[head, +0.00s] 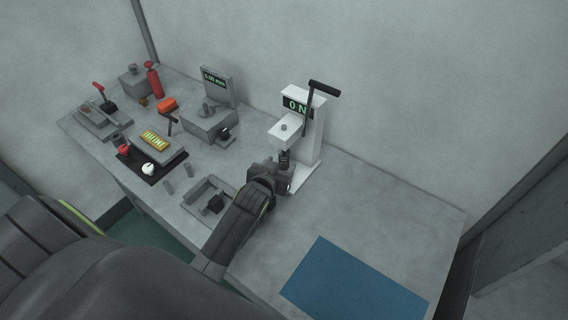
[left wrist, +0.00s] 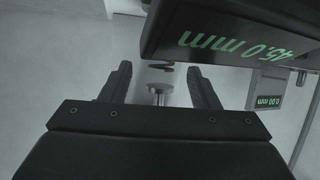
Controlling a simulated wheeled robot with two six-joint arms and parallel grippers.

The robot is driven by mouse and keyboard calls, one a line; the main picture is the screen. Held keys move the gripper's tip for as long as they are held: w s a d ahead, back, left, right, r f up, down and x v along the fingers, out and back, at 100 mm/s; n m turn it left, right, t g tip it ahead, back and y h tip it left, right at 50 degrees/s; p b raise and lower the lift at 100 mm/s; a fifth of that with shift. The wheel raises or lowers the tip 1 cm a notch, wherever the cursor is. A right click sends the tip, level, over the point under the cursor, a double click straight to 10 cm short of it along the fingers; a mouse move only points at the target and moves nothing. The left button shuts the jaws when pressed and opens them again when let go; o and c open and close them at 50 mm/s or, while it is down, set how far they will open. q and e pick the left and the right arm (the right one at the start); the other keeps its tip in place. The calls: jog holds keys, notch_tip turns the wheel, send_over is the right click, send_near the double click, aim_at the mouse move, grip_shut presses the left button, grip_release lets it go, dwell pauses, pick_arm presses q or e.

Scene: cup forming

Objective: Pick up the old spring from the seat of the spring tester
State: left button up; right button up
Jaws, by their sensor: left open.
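The white spring tester (head: 311,134) stands at the back of the bench, its display reading 0 N. The old spring (head: 285,156) is a small dark coil below the tester's head. In the left wrist view the coil (left wrist: 158,66) shows beyond the round metal seat (left wrist: 159,88), in line with the gap between the fingers. My left gripper (head: 283,170) is at the tester, close to the spring. Its fingers (left wrist: 160,86) are apart, with no visible grip on the coil. The gripper partly hides the seat in the head view. My right gripper is out of view.
A dark panel reading 45.0 mm (left wrist: 225,35) hangs close beside the left fingers. A grey gauge (head: 211,122) stands left of the tester. A grey open tray (head: 190,199) lies near my left arm.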

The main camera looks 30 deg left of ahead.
aim_at(282, 160)
pick_arm(q)
jog(key=shift+x, duration=1.6)
jog(key=shift+a, duration=0.1)
jog(key=c, duration=1)
jog(key=shift+c, duration=0.2)
jog(key=shift+r, duration=0.15)
